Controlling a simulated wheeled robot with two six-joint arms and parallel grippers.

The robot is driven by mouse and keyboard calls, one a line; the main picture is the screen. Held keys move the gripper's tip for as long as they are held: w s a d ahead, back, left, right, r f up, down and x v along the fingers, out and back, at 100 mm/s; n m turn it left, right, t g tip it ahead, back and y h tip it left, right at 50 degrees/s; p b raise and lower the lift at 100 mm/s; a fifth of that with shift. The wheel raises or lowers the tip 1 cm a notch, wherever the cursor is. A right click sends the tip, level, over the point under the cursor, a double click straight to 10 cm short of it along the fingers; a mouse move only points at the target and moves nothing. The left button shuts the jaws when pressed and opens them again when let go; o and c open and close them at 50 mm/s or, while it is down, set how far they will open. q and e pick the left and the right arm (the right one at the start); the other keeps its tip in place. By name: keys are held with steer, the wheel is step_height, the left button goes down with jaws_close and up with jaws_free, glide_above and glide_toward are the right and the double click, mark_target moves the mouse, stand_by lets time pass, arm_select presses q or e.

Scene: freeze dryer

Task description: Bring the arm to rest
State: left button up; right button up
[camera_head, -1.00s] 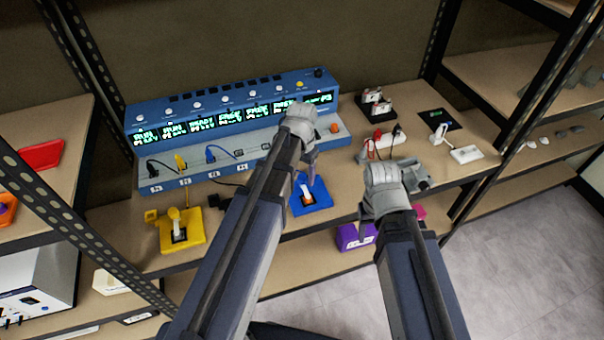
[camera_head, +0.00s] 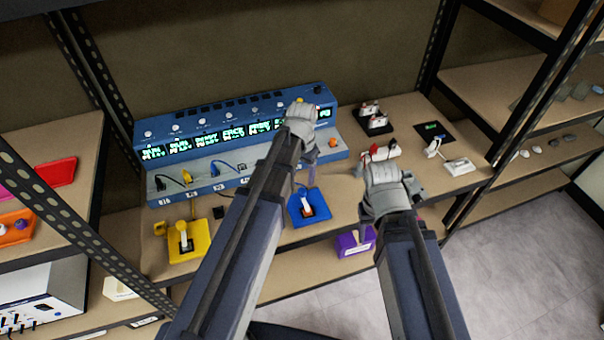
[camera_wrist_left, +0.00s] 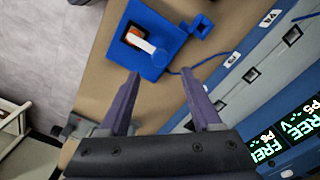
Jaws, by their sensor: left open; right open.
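My left gripper (camera_head: 307,172) is over the bench's front part, in front of the long blue panel (camera_head: 160,128) and above the blue switch plate (camera_head: 310,207). In the left wrist view its two purple fingers (camera_wrist_left: 161,76) are spread with nothing between them. The blue plate (camera_wrist_left: 153,62) with its white lever and orange part lies just beyond the fingertips. My right gripper (camera_head: 372,222) is near the bench's front edge, to the right of the blue plate. Its fingers are mostly hidden behind its grey housing. I see nothing held in it.
A yellow switch plate (camera_head: 188,246) sits at the bench's left. A white and red power strip (camera_head: 380,152), a black stand (camera_head: 371,120) and a white lever device (camera_head: 457,166) are at the right. Metal shelf uprights flank the bench.

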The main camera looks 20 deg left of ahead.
arm_select(q)
steer(key=shift+r, duration=0.5)
arm_select(e)
steer(key=shift+r, duration=0.45)
arm_select(q)
steer(key=shift+f, duration=0.1)
steer(key=s+d+y, duration=0.1)
steer(key=s+d, duration=0.9)
steer(key=s, duration=0.4)
steer(key=shift+s+d, duration=0.3)
steer(key=shift+d, duration=0.05)
arm_select(e)
steer(key=shift+f, duration=0.1)
